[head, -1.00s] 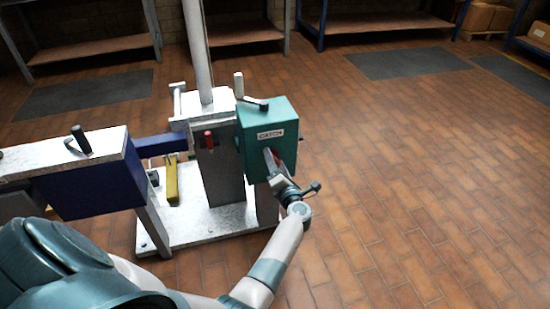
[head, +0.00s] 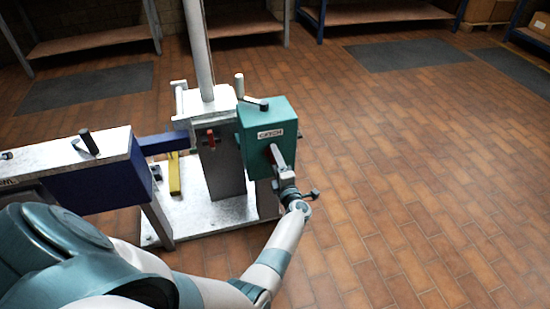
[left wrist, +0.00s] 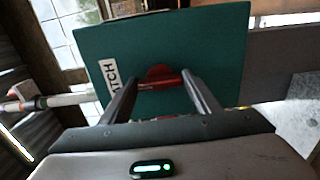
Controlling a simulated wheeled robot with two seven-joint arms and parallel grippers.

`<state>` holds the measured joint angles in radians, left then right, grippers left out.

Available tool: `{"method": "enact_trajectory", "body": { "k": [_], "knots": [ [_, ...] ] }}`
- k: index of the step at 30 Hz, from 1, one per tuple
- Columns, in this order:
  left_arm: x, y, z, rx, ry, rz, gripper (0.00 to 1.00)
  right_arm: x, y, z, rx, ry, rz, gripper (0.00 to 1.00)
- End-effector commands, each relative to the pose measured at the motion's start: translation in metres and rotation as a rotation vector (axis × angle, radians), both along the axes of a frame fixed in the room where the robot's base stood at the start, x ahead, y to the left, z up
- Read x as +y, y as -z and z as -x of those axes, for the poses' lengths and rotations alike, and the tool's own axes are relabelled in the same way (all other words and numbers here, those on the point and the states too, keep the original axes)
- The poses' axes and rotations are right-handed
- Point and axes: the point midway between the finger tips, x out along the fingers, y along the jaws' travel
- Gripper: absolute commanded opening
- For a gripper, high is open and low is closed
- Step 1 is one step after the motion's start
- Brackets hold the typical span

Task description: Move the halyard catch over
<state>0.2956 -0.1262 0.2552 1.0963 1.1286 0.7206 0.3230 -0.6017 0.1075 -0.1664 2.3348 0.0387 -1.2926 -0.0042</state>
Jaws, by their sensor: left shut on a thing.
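The halyard catch is a teal box (head: 266,120) with a white CATCH label, at the right of the mast stand. A red handle sits on its face; it shows best in the left wrist view (left wrist: 160,80). My left gripper (head: 273,152) is at that face, below the label, its fingers on either side of the red handle and shut on it. In the head view the fingers hide most of the handle. My right gripper is not in view.
A pale mast (head: 199,50) rises behind the box from a white base plate (head: 205,220). A blue-and-white unit (head: 100,185) with a black handle stands at the left. A smaller red lever (head: 211,139) is left of the box. Tiled floor at the right is clear.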

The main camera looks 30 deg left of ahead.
Motion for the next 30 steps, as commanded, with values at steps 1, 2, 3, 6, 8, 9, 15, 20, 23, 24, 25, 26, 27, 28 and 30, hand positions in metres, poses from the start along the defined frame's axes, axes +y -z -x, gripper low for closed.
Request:
{"method": "enact_trajectory", "body": {
  "k": [1,2,3,6,8,9,15,20,23,24,25,26,27,28,30],
  "knots": [
    [-0.0011,-0.0004,-0.0007,0.006,0.002,-0.004,0.34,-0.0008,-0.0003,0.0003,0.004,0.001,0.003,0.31],
    [-0.0011,-0.0002,-0.0007,0.008,0.002,-0.006,0.34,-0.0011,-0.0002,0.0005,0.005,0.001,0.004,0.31],
    [-0.0012,-0.0001,-0.0008,0.011,0.002,-0.008,0.34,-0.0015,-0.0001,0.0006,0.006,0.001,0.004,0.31],
    [-0.0012,0.0002,-0.0008,0.013,0.003,-0.011,0.34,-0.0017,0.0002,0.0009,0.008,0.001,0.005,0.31],
    [-0.0013,0.0003,-0.0007,0.013,0.003,-0.011,0.34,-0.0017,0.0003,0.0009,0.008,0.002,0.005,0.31],
    [-0.0012,0.0003,-0.0008,0.013,0.003,-0.011,0.34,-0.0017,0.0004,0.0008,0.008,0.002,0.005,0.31],
    [-0.0011,0.0003,-0.0007,0.013,0.002,-0.011,0.68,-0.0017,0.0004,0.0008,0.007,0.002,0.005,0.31],
    [-0.0007,0.0002,-0.0004,0.012,0.001,-0.01,0.75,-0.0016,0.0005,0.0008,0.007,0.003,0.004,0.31],
    [-0.0005,0.0001,-0.0003,0.011,0.001,-0.01,0.75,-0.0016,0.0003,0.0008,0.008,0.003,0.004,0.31],
    [-0.0005,0.0001,-0.0003,0.011,0.001,-0.01,0.75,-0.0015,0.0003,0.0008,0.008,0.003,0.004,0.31],
    [-0.0006,0.0001,-0.0003,0.011,0.001,-0.01,0.75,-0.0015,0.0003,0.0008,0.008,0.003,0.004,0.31],
    [-0.0007,0.0002,-0.0002,0.011,0.001,-0.01,0.75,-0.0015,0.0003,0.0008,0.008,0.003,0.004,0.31],
    [-0.0011,0.0002,-0.0002,0.011,0.001,-0.01,0.75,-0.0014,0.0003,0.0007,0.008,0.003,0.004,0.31],
    [-0.0016,0.0003,-0.0002,0.011,0.001,-0.01,0.75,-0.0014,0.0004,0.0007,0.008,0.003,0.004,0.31],
    [-0.0034,0.0004,-0.0001,0.012,0.001,-0.009,0.75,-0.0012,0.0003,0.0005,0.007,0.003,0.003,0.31]
  ]
}}
